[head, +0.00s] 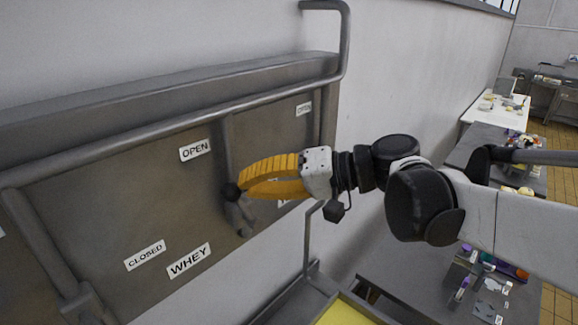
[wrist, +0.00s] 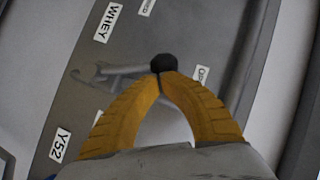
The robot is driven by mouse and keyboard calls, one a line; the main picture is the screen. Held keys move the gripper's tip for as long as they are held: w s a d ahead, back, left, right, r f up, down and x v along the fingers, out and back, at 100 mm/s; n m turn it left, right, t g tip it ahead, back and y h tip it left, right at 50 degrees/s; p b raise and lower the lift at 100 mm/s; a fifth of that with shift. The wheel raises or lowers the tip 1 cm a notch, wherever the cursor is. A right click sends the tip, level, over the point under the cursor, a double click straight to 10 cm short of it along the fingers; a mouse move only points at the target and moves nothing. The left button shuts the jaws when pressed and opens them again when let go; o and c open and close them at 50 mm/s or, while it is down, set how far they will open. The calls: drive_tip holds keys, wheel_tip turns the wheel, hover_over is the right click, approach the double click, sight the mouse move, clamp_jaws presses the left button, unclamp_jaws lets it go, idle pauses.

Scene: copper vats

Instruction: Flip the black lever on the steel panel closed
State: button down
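The steel panel (head: 150,205) fills the left of the head view, with an OPEN label (head: 195,150) above and a CLOSED label (head: 145,255) below left. In the wrist view the knob (wrist: 163,64) is right beyond the fingertips. My gripper (wrist: 160,77) has its yellow fingers bowed and their tips together at the knob. I see nothing between the tips; whether they touch the knob is unclear. The gripper also shows in the head view (head: 242,190), partly covering the panel.
A grey pipe rail (head: 130,140) crosses the panel above the lever. A WHEY label (head: 188,260) sits below it. Tables with small items (head: 490,285) stand at the right, beyond my arm. A yellow-surfaced tray (head: 345,313) is at the bottom.

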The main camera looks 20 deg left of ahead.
drive_tip(key=shift+s+a+f+n+t+h, duration=0.1)
drive_tip(key=shift+s+a+n+t+h, duration=0.15)
drive_tip(key=shift+s, duration=0.2)
drive_tip(key=shift+s+a+f+n+t+h, duration=0.15)
drive_tip(key=shift+s+n+h, duration=0.1)
drive_tip(key=shift+s+n, duration=0.15)
drive_tip(key=s+a+f+n+t+h+b, duration=0.2)
drive_tip(key=s+a+f+n+t+h, duration=0.1)
drive_tip(key=s+f+n+t, duration=0.1)
drive_tip(key=shift+s+f+n+t+h, duration=0.35)
drive_tip(key=shift+s+f+n, duration=0.2)
drive_tip(key=shift+s+f, duration=0.6)
drive_tip(key=shift+w+a+f, duration=0.1)
drive_tip(key=shift+a+f, duration=0.05)
